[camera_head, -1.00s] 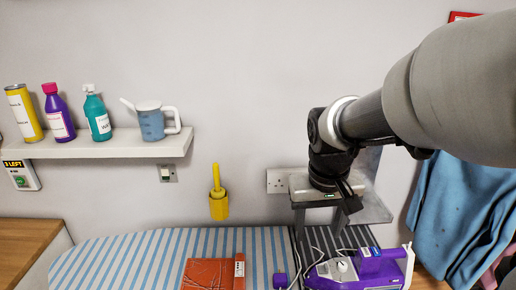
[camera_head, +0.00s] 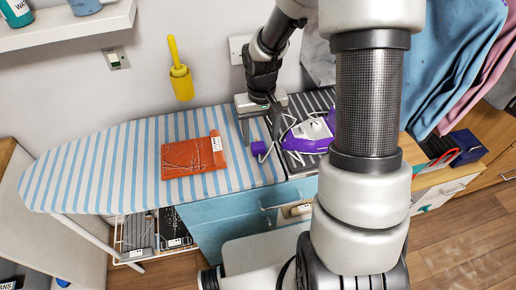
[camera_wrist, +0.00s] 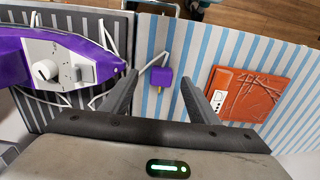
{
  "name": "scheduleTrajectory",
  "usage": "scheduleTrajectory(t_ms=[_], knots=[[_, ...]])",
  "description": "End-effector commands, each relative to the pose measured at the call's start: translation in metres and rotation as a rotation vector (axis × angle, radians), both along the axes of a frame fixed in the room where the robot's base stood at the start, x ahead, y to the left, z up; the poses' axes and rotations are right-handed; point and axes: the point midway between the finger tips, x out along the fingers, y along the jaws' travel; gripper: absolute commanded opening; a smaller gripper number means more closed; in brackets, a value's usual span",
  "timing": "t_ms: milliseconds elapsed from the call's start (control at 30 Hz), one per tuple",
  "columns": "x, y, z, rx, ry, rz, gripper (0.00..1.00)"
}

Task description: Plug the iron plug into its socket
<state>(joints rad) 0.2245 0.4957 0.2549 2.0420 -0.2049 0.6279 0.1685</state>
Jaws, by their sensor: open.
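The purple plug (camera_head: 258,148) lies on the striped ironing board, with a pale cord running to the purple and white iron (camera_head: 310,135). In the wrist view the plug (camera_wrist: 162,76) shows between my two fingers, with its pins towards my palm; the iron (camera_wrist: 62,58) is at the left. My gripper (camera_head: 260,135) points down over the board near the plug, open and empty. The fingers appear above the plug, not closed on it. The white wall socket (camera_head: 236,48) is behind my wrist in the head view and partly hidden.
An orange-red packet (camera_head: 195,157) lies on the striped ironing board (camera_head: 100,165), left of the plug. The iron rests on a dark striped pad. A yellow holder (camera_head: 181,85) hangs on the wall near a switch (camera_head: 117,58). Blue cloth hangs at the right.

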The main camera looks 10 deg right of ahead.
Motion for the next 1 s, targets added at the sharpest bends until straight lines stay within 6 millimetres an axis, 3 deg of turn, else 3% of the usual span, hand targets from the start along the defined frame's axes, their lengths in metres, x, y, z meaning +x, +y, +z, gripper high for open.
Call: scheduleTrajectory(t_ms=[233, 500, 800, 867, 1000], knots=[[0.000, 0.001, -0.019, 0.000, 0.001, 0.002, 0.55], [0.003, 0.004, -0.057, 0.000, 0.002, 0.002, 0.55], [0.003, 0.004, -0.062, -0.001, 0.000, 0.001, 0.55], [0.003, 0.004, -0.062, -0.001, 0.000, 0.001, 0.48], [0.003, 0.004, -0.062, -0.001, 0.000, 0.001, 0.24]])
